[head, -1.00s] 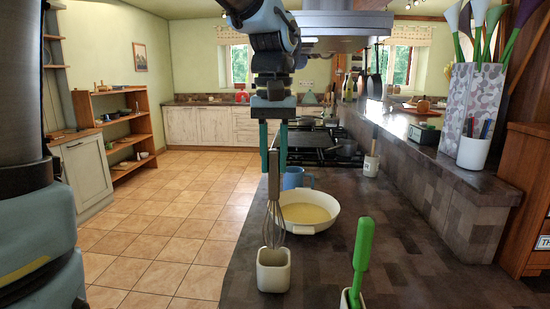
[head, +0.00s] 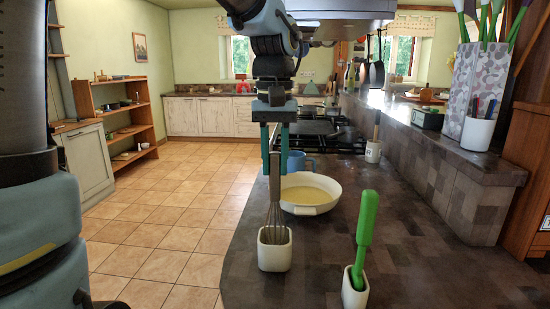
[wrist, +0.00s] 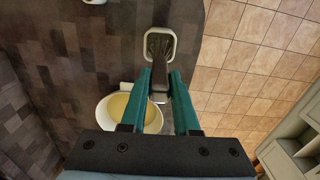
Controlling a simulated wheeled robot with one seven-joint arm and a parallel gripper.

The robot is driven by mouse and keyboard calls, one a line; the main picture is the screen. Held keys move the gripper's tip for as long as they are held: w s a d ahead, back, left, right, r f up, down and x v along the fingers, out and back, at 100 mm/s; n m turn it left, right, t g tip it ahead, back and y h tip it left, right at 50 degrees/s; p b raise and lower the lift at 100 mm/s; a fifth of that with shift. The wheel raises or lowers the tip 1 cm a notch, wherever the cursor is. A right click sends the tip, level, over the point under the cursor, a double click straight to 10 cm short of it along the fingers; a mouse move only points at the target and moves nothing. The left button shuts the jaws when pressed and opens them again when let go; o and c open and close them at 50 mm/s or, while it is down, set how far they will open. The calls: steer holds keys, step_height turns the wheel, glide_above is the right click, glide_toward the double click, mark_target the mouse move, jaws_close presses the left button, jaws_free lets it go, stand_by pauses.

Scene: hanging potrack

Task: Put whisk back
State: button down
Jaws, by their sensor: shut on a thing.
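The whisk (head: 275,190) is upright, with its grey handle at the top and its wires pointing down. My gripper (head: 275,148) is shut on the handle from above. The lower wires are inside a small white square holder (head: 274,255) near the counter's left edge, and the holder's wall hides their ends. In the wrist view the whisk handle (wrist: 159,85) lies between my gripper's teal fingers (wrist: 160,72). The white holder (wrist: 174,47) shows beyond it, around the wire end.
A white pan (head: 312,208) with yellowish contents stands just behind the holder, with a blue mug (head: 297,161) behind it. A green-handled utensil (head: 366,220) stands in another white holder (head: 355,291) to the right. The dark counter (head: 430,250) is clear farther right.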

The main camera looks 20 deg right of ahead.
steer(key=shift+f+b, duration=0.8)
steer(key=shift+f, duration=0.85)
steer(key=c, duration=0.6)
jaws_free()
